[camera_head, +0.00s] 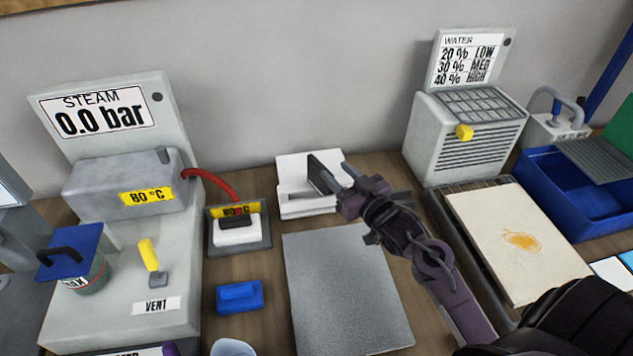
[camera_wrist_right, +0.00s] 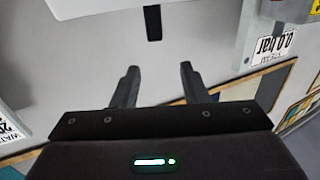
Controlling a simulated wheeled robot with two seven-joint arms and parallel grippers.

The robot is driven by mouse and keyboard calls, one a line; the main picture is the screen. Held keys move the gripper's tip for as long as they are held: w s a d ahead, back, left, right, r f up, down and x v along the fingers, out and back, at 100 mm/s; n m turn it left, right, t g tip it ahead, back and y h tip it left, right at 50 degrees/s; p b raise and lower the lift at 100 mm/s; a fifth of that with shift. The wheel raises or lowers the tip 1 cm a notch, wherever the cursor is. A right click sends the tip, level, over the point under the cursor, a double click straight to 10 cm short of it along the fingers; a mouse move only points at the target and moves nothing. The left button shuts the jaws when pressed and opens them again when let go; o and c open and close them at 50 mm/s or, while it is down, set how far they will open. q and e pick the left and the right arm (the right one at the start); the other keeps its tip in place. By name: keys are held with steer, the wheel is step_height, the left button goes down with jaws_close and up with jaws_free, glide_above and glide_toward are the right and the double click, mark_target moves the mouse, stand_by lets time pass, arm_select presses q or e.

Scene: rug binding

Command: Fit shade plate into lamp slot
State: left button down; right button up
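A dark, thin plate (camera_head: 322,173), likely the shade plate, stands upright at a white open-topped block (camera_head: 295,174) by the back wall. The block may be the lamp holder; no label shows on it. My right gripper (camera_head: 343,180) is just right of the plate, its fingers pointing toward it. In the right wrist view my right gripper (camera_wrist_right: 159,85) has its fingers apart with nothing visible between them. There, a dark strip (camera_wrist_right: 153,22) shows ahead of the fingers against a pale surface. How deep the plate sits is hidden.
A steam unit (camera_head: 120,195) with a red hose stands at the left. A grey flat plate (camera_head: 343,300) lies in front of the white block. A blue block (camera_head: 239,296) lies left of it. A water unit (camera_head: 463,135) and blue tray (camera_head: 557,212) stand right.

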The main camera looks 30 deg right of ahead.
mark_target(322, 166)
steer(key=w+f, duration=0.1)
steer(key=w, duration=0.1)
steer(key=w+f, duration=0.1)
steer(key=w, duration=0.2)
steer(key=w+f, duration=0.1)
steer(key=w, duration=0.1)
steer(key=shift+w+a+f, duration=0.15)
steer(key=shift+w+a, duration=0.1)
steer(key=shift+a, duration=0.15)
steer(key=shift+w+a+f, duration=0.1)
steer(key=shift+w+f, duration=0.05)
steer(key=shift+w, duration=0.2)
arm_select(q)
steer(key=shift+s+f, duration=0.25)
steer(key=shift+f, duration=0.4)
arm_select(e)
steer(key=shift+s, duration=0.1)
jaws_close()
